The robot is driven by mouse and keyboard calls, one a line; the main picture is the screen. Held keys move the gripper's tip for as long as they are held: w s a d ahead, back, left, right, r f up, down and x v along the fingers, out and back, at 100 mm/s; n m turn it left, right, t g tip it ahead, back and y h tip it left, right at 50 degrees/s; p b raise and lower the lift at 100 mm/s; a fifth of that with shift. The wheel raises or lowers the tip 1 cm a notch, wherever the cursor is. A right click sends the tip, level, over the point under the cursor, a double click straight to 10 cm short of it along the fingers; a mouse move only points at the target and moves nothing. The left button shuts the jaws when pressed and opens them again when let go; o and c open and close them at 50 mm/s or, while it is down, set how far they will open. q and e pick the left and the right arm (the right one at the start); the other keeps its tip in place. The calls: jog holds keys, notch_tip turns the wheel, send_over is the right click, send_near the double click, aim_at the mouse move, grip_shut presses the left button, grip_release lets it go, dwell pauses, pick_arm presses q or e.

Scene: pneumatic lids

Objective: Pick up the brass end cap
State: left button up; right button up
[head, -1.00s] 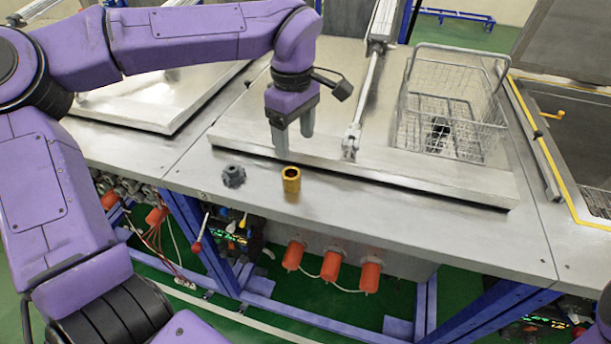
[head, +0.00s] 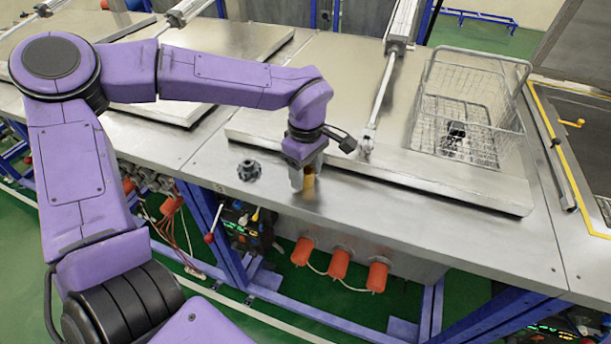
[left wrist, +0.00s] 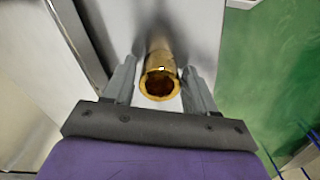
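The brass end cap (head: 309,185) stands on the front ledge of the steel bench, partly hidden by my left gripper in the head view. In the left wrist view the brass end cap (left wrist: 160,82) shows its round open end between my fingers. My left gripper (head: 303,186) points down over it, one finger on each side. In the left wrist view the left gripper (left wrist: 160,92) is open, with a gap between each finger and the cap. My right gripper is not in view.
A dark grey knobbed fitting (head: 249,170) stands on the ledge left of the cap. A wire basket (head: 468,110) sits on the lid at the right. The ledge to the right of the cap is clear.

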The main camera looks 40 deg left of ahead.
pick_arm(q)
grip_shut()
